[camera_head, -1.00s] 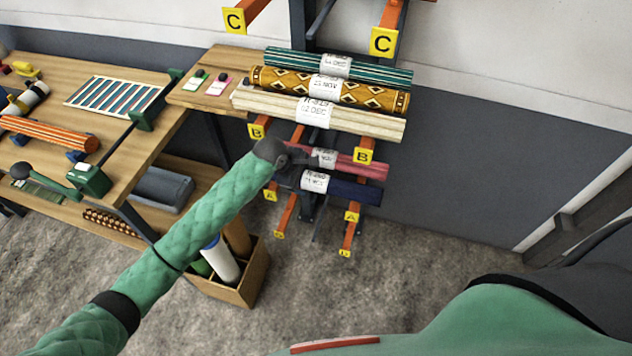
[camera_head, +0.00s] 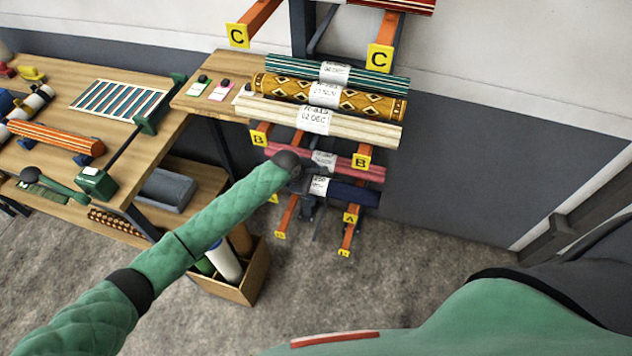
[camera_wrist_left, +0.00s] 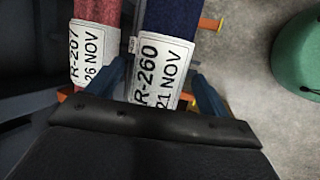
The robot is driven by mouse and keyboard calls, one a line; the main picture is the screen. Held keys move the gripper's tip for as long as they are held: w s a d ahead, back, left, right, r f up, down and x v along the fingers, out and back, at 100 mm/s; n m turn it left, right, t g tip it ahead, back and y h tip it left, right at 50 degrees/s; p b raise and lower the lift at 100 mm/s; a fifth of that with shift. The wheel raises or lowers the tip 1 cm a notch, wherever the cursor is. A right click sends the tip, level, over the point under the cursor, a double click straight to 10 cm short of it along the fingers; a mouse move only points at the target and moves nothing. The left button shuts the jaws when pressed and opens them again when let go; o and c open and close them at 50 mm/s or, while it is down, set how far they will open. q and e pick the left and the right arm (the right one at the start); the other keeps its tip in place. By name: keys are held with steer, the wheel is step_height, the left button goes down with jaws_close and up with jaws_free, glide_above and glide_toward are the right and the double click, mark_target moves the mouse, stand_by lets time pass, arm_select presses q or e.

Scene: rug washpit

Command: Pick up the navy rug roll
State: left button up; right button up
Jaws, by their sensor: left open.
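The navy rug roll (camera_head: 355,193) lies on the low rack arms marked A, below the red roll. It carries a white paper label, which reads R-260, 21 NOV in the left wrist view. There the roll (camera_wrist_left: 171,18) runs up between my left gripper's two dark blue fingers. My left gripper (camera_wrist_left: 160,80) is open, with one finger on each side of the roll. I cannot tell whether they touch it. In the head view my left gripper (camera_head: 306,188) is at the roll's left part and hides that end. My right gripper is not in view.
The red roll (camera_head: 365,170) lies close above on arms B, beside the left finger in the wrist view. Cream (camera_head: 365,130), gold-patterned (camera_head: 385,97) and teal striped (camera_head: 385,80) rolls lie higher. A workbench (camera_head: 60,75) and wooden bin (camera_head: 245,288) stand left. The floor right of the rack is clear.

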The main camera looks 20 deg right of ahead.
arm_select(q)
steer(key=shift+w+d+f, duration=0.1)
steer(key=shift+f, duration=0.2)
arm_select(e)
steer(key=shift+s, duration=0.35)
arm_select(q)
steer(key=c, duration=1.4)
steer(key=shift+r, duration=0.1)
steer(key=shift+c, duration=0.2)
